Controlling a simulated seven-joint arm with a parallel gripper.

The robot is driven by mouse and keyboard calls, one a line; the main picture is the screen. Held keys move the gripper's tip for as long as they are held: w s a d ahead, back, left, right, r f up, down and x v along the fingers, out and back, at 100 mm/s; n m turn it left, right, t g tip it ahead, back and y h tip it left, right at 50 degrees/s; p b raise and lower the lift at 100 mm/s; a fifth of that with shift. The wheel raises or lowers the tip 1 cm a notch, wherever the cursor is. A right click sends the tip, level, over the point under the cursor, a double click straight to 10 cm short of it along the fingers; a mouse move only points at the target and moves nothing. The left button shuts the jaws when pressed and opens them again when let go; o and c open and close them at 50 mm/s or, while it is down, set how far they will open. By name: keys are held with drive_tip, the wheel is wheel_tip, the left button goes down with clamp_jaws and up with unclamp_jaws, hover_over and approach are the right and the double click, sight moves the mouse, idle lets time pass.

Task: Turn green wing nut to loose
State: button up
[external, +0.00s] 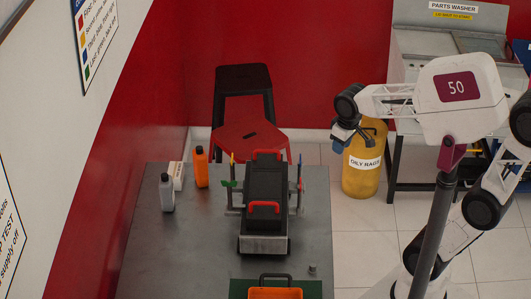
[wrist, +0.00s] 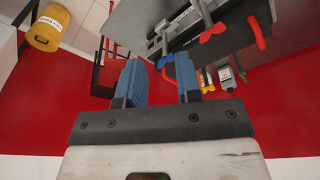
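The engine trainer (external: 264,190) is a dark block with red handles, standing on a grey bench. The green wing nut (external: 229,184) sits on a post at its left side. My gripper (external: 350,134) is in the air to the right of the trainer, above the floor near the yellow bin. In the wrist view my gripper (wrist: 158,60) has its two blue fingers apart with nothing held. A blue wing nut (wrist: 165,61) and an orange-red wing nut (wrist: 211,32) show beyond the fingers.
A grey bottle (external: 167,193), a white box (external: 177,175) and an orange bottle (external: 201,167) stand on the bench (external: 150,250) to the left. An orange container (external: 275,293) is at the front. A red stool (external: 250,139) is behind. The yellow bin (external: 361,180) stands right.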

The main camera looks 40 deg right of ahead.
drive_tip(key=w+a+f+n, duration=0.2)
drive_tip(key=w+a, duration=0.5)
drive_tip(key=a, duration=0.2)
drive_tip(key=w+a+f+n+g, duration=0.1)
drive_tip(key=w+a+f+n, duration=0.1)
drive_tip(key=w+a, duration=0.6)
drive_tip(key=w+a+f+n+g, duration=0.1)
drive_tip(key=w+a+f+n, duration=0.1)
drive_tip(key=w+a, duration=0.6)
drive_tip(key=shift+w+a+n, duration=0.25)
drive_tip(key=shift+a+n, duration=0.15)
drive_tip(key=shift+a, duration=0.6)
drive_tip(key=shift+f, duration=0.15)
drive_tip(key=shift+f, duration=3.8)
clamp_jaws()
